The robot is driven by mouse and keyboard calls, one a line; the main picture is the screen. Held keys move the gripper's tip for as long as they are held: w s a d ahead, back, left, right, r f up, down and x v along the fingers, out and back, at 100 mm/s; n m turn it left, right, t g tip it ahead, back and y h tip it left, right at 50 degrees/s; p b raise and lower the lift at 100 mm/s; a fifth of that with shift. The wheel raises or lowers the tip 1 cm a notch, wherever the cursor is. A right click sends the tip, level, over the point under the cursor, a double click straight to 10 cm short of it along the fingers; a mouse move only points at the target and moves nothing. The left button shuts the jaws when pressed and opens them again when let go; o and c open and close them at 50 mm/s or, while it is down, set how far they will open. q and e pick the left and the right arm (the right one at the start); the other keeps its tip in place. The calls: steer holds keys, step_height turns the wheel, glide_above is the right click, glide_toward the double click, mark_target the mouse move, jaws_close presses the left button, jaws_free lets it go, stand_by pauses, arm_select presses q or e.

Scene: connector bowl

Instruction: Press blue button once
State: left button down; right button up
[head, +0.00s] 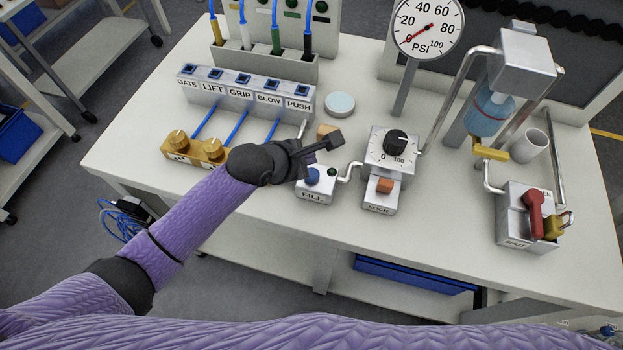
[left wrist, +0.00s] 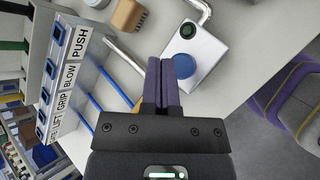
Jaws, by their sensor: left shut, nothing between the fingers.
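The blue button (head: 312,176) sits on top of a small white box labelled FILL (head: 317,191) near the table's front edge. A small dark green button or lamp (head: 332,171) is beside it on the same box. In the left wrist view the blue button (left wrist: 187,66) lies just right of the fingertips, and the dark green round (left wrist: 187,29) is farther up. My left gripper (head: 335,143) is shut and empty, held close by the FILL box. In the left wrist view its closed fingers (left wrist: 161,66) partly overlap the box's edge. Contact with the button cannot be told. My right gripper is not in view.
A dial box (head: 391,150) with an orange button stands right of FILL. A labelled socket row (head: 245,90) with blue tubes is left. A tan block (head: 326,130) lies behind my gripper. A PSI gauge (head: 427,28) and red lever (head: 533,210) are farther right.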

mark_target(315, 169)
arm_select(q)
step_height(315, 169, down, 2)
steer(key=shift+f+b, duration=0.15)
steer(key=shift+b, duration=0.2)
stand_by(0.7)
steer(key=shift+f, duration=0.1)
stand_by(1.0)
steer(key=shift+f, duration=0.3)
steer(key=shift+f, duration=0.5)
stand_by(0.5)
stand_by(0.3)
steer(key=shift+r+p, duration=0.9)
steer(key=shift+p, duration=0.15)
